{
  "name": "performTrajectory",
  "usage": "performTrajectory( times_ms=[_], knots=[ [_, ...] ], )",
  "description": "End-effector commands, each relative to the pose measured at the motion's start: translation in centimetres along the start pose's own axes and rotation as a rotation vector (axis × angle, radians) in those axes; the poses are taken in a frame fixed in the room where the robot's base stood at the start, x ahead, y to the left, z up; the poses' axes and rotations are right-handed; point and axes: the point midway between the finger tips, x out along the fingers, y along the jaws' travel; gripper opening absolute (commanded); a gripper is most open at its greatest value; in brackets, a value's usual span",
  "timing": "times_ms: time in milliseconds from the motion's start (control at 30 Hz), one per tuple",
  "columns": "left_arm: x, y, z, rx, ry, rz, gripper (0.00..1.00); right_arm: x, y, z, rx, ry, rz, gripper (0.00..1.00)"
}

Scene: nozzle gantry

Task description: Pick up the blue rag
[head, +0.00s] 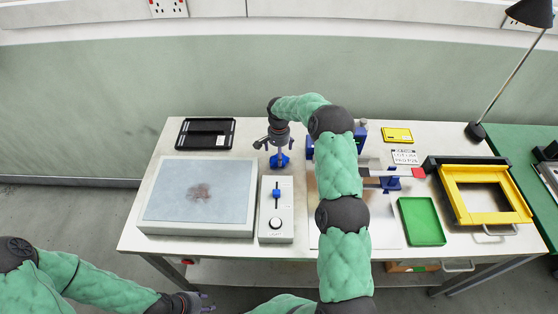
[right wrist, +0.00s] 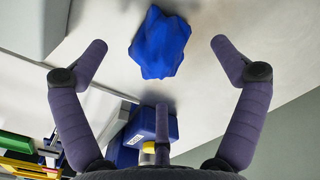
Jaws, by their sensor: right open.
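The blue rag (head: 281,160) lies crumpled on the white table, behind the slider box. In the right wrist view the rag (right wrist: 160,44) shows whole, between the fingertips in the picture and apart from them. My right gripper (head: 276,143) is over the rag, pointing down. Its fingers (right wrist: 158,46) are open with nothing between them that they touch. My left gripper (head: 200,302) is low at the front left, off the table and far from the rag. Whether its fingers are apart is too small to tell.
A grey-blue plate with a brown stain (head: 165,207) and a box with a blue slider (head: 276,232) stand nearby. A black tray (head: 179,134) lies behind. To the right are a green tray (head: 421,222), a yellow frame (head: 461,205) and blue gantry parts partly behind my arm.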

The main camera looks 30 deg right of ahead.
Motion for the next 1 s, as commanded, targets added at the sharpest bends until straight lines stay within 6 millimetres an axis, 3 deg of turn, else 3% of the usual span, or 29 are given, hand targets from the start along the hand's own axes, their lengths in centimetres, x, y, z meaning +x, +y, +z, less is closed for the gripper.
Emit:
performTrajectory(
  times_ms=[200, 433, 667, 1000],
  knots=[
    [0.2, -0.1, 0.0, 0.0, 0.0, 0.0, 0.4, 2.8, 0.1, 0.1, 0.0, -0.002, 0.001, 0.96],
    [0.2, -0.1, 0.0, 0.0, 0.0, 0.0, 0.4, 2.9, 0.1, 0.1, 0.0, 0.0, 0.0, 0.96],
    [0.2, -0.1, 0.0, 0.0, 0.0, 0.0, 0.4, 3.0, 0.1, 0.1, 0.0, -0.002, 0.001, 0.32],
    [0.2, -0.1, 0.0, 0.0, 0.0, 0.0, 0.4, 3.2, 0.2, 0.3, -0.001, -0.006, 0.004, 0.32]
  ],
)
